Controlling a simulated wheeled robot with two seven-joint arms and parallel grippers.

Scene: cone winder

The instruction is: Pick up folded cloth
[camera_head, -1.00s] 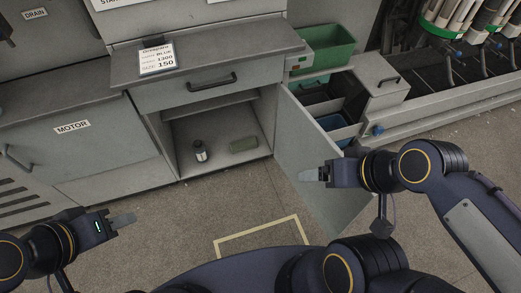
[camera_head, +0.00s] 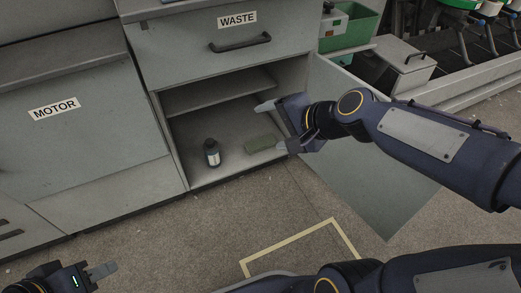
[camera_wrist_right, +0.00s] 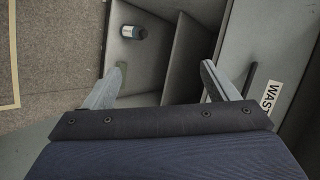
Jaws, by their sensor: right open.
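The open cabinet door (camera_head: 365,160) stands right, beneath my right arm. A green bin (camera_head: 352,27) is at the upper right.

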